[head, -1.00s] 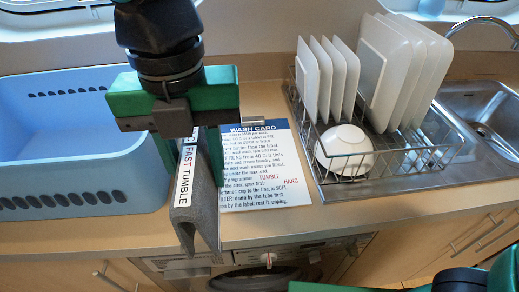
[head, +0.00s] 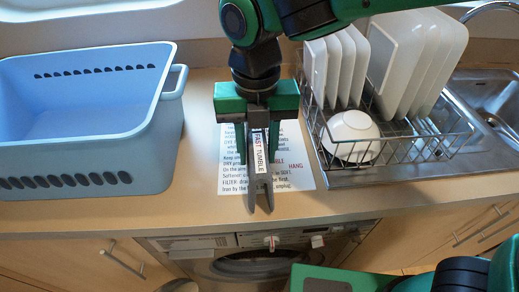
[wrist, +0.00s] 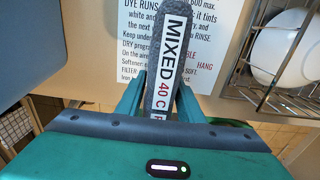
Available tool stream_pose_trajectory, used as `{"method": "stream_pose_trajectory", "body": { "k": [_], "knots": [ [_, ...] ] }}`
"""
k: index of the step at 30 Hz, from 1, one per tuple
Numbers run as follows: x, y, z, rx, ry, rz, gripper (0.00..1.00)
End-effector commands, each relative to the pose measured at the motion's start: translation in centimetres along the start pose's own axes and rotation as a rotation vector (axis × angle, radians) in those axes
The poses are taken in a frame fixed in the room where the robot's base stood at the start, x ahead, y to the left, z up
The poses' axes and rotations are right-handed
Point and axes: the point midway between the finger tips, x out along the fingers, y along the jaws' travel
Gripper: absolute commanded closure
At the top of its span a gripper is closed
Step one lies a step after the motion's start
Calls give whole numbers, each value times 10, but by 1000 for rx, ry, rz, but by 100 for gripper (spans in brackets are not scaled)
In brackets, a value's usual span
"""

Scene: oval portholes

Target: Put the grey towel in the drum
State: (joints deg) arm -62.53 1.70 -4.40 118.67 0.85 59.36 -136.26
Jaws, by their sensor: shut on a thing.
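The grey towel (head: 267,188) hangs folded over, its ends downward, with a white label strip reading "FAST TUMBLE". My gripper (head: 257,122) is shut on it over the counter's front part, in front of the wash card. In the wrist view the towel (wrist: 152,100) lies between the two green fingers (wrist: 160,108), and its label reads "MIXED 40 C". A washing machine (head: 205,243) stands under the counter, below the towel. Only the top of its round door (head: 255,268) shows, so the drum inside is hidden. I cannot tell whether the door is open.
A blue basket (head: 140,135) stands on the counter at left. The wash card (head: 292,165) lies flat behind the towel. A dish rack (head: 425,150) with white plates and a white bowl (head: 352,133) stands at right beside the sink (head: 490,110). Cupboard handles project below the counter.

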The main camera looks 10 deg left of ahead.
Motion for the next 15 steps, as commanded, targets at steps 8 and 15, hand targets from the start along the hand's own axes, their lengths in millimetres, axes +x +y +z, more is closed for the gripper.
{"method": "stream_pose_trajectory", "body": {
  "k": [8, 15],
  "knots": [
    [11, 0, 0, 0, -2, 2, 97],
    [13, 0, 0, 1, -1, 1, 59]
  ]
}}
